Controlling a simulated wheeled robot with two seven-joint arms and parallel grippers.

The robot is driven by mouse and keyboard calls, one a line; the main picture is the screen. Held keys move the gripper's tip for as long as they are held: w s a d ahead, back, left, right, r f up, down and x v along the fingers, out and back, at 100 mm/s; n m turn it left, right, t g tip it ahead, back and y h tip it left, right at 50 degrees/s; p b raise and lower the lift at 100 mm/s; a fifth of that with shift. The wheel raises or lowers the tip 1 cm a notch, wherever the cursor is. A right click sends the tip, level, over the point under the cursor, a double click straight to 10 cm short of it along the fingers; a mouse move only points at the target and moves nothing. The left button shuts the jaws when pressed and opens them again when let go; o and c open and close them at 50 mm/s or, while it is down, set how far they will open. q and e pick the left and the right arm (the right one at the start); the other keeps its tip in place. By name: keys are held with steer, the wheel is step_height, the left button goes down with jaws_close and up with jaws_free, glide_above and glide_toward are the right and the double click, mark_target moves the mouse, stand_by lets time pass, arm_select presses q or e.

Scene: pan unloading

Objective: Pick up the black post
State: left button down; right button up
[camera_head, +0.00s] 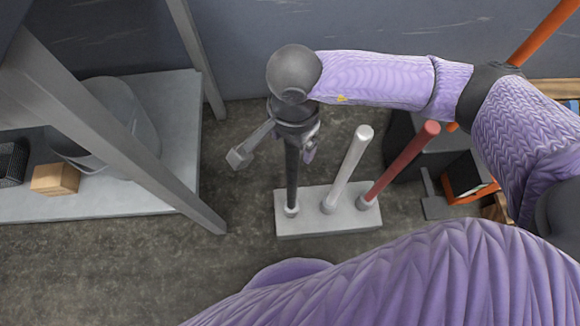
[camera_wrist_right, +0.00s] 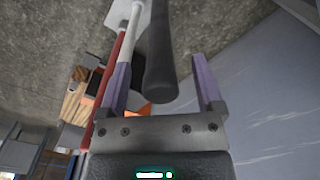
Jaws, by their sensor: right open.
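The black post (camera_head: 292,180) stands upright in the left hole of a pale grey base block (camera_head: 330,226) on the floor. My right gripper (camera_head: 275,155) is above it, pointing down, its jaws open and its fingers spread to either side of the post's upper part. In the right wrist view the black post (camera_wrist_right: 160,50) runs between the two purple-tipped fingers of the gripper (camera_wrist_right: 160,72), with a visible gap on the right side. The post's top is hidden by the gripper in the head view. My left gripper is not in view.
A white post (camera_head: 348,165) and a red post (camera_head: 400,165) stand in the same block, right of the black one. A metal shelf (camera_head: 185,130) with a grey bin (camera_head: 110,120) and a cardboard box (camera_head: 55,179) is at the left. A dark wall is behind.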

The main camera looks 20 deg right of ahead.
step_height(320, 180, down, 3)
steer(key=shift+r+b, duration=0.1)
steer(key=shift+b, duration=0.25)
steer(key=shift+r, duration=0.2)
jaws_close()
